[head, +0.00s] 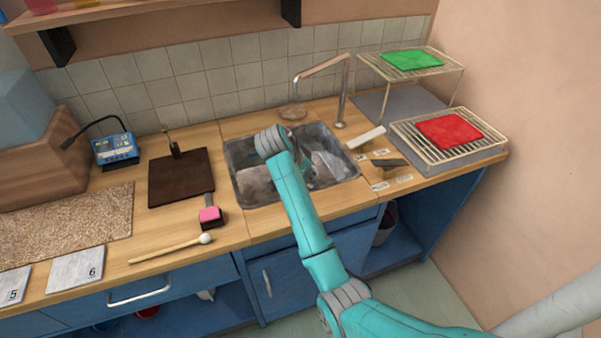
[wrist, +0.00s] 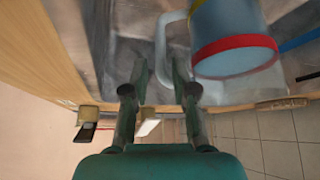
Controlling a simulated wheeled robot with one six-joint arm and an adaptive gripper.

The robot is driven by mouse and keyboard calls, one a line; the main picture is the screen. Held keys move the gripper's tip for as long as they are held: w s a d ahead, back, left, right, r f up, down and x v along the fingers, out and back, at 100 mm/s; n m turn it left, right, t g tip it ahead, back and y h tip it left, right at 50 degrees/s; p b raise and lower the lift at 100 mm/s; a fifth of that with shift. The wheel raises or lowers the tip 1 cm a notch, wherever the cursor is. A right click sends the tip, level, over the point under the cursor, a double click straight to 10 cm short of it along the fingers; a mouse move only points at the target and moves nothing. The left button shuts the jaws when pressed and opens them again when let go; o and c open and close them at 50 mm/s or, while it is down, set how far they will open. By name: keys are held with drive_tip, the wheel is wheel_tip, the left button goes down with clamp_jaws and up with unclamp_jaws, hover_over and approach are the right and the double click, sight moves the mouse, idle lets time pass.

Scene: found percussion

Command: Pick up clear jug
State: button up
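A pale blue-grey jug (wrist: 235,40) with a red band, a yellow band and a white loop handle (wrist: 163,50) fills the upper middle of the wrist view. It may be the clear jug; its body looks tinted. My gripper (wrist: 161,72) is open, its two fingers apart. The handle lies just beyond and between the fingertips in the picture; I cannot tell whether they touch it. In the head view my arm reaches over the sink (head: 232,187), and my gripper and the jug cannot be made out clearly there.
A faucet (head: 345,85) rises behind the sink. Wire racks with a green cloth (head: 412,60) and a red cloth (head: 448,131) stand to the right. A dark board (head: 180,185), a pink-headed mallet (head: 210,215) and a white-tipped beater (head: 170,248) lie left of the sink.

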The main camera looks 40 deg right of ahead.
drive_tip(key=shift+x, duration=3.3)
drive_tip(key=shift+w+a, duration=0.1)
clamp_jaws()
drive_tip(key=shift+r, duration=0.1)
